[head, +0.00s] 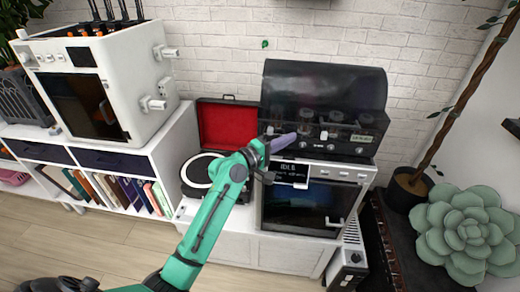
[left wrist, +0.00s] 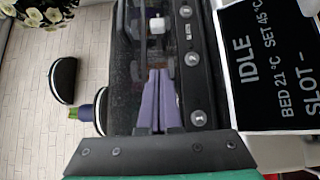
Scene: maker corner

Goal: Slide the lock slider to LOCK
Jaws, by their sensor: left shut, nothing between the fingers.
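A black machine with a smoky hood (head: 325,85) stands on a white printer-like unit (head: 335,172). A small white block (head: 324,135) sits on the black machine's front; it also shows in the left wrist view (left wrist: 157,25). It may be the lock slider, but no LOCK lettering is readable. My left gripper (head: 289,141) is shut and empty, in front of the black machine's left part. In the left wrist view its purple fingers (left wrist: 160,85) point toward the panel beside round numbered buttons (left wrist: 191,58), apart from the white block. My right gripper is out of view.
The display (left wrist: 275,65) reads IDLE, BED 21 °C, SET 45 °C, SLOT -. A red-lined open case (head: 228,125) and a turntable-like disc (head: 198,170) stand to the left. A white cabinet machine (head: 100,80) is further left, a large succulent (head: 465,230) at right.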

